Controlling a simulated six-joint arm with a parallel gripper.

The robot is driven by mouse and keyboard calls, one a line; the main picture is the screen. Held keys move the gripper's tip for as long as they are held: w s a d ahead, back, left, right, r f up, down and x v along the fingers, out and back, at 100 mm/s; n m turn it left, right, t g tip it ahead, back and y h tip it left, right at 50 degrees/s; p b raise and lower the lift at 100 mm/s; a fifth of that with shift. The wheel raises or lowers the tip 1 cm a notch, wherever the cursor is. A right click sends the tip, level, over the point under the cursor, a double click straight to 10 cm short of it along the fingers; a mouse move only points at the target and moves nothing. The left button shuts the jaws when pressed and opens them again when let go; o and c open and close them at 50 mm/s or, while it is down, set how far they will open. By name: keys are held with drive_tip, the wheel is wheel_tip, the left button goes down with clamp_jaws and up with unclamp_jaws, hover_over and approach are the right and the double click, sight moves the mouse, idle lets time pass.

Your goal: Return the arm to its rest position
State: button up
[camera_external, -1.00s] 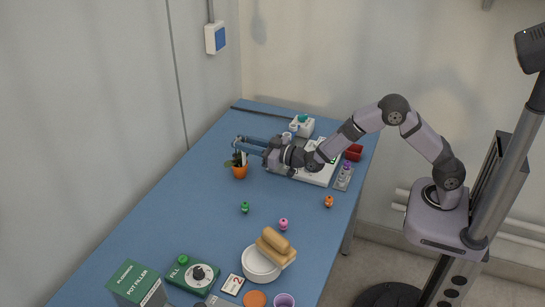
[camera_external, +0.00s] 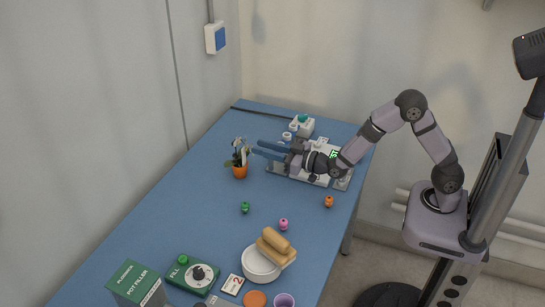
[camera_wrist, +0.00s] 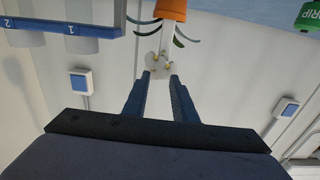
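My gripper (camera_external: 256,147) is open and empty, held low over the far part of the blue table. Its two blue fingers point left toward a potted orchid with pale flowers (camera_external: 240,151) in an orange pot (camera_external: 240,172). The fingertips stop just right of the plant in the external view. In the wrist view the picture is upside down: the gripper (camera_wrist: 160,76) shows a gap between its fingers, with the flowers (camera_wrist: 157,65) beyond the tips and the pot (camera_wrist: 171,10) at the top edge. My arm bends up and back to its base at the right.
A white tray (camera_external: 284,176) lies under my wrist, partly hidden, with a white box (camera_external: 302,126) behind it. Small green (camera_external: 245,208), pink (camera_external: 283,224) and orange (camera_external: 329,202) items stand nearer. A white bowl (camera_external: 261,266) is at the front. The table's left middle is clear.

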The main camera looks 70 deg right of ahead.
drive_tip(key=shift+r, duration=0.1)
drive_tip(key=s+d+f+m+g+y+p, duration=0.1)
drive_tip(key=s+d+f+g+p, duration=0.15)
drive_tip(key=s+g+p, duration=0.75)
drive_tip(key=s+d+f+m+g+b, duration=0.1)
drive_tip(key=s+d+g, duration=0.3)
drive_tip(key=s, duration=1.5)
drive_tip(key=s+d+f+n+g+h+b, duration=0.1)
drive_tip(key=s+d+f+n+g+b, duration=0.2)
drive_tip(key=s+f+b, duration=0.8)
wheel_tip(320, 180, up, 11)
drive_tip(key=w+m+g+p, duration=0.1)
drive_tip(key=w+p, duration=0.1)
drive_tip(key=p, duration=1.2)
drive_tip(key=shift+w+p, duration=0.2)
drive_tip(key=shift+p, duration=0.1)
drive_tip(key=shift+d, duration=0.1)
